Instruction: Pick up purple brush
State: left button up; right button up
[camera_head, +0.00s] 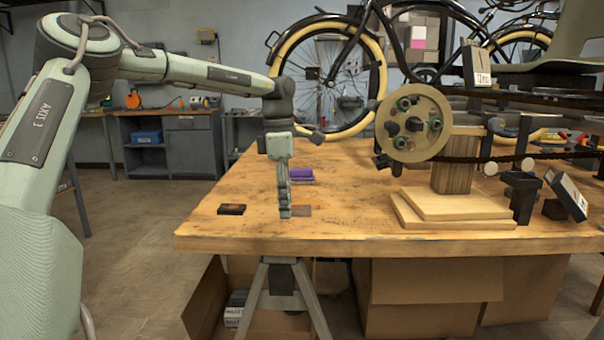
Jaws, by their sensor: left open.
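A purple block-like thing (300,174), which I take to be the purple brush, lies on the wooden workbench (340,222) left of its middle. My left gripper (284,213) points straight down in front of it and a little to its left in the picture. The gripper is seen edge-on and hides part of the area behind it. It is open, and nothing shows between its fingers. Whether it touches the bench top is hard to tell. My right gripper is not in view.
A dark flat box (231,209) lies left of the gripper. A round wooden disc (413,122) with a chain stands on a wooden block (455,160) over stacked boards (455,205). Black clamps (522,195) stand at right. The bench's front left is mostly clear.

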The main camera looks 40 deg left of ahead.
aim_at(299, 176)
jog(key=i+j, duration=1.05)
jog(key=j, duration=0.3)
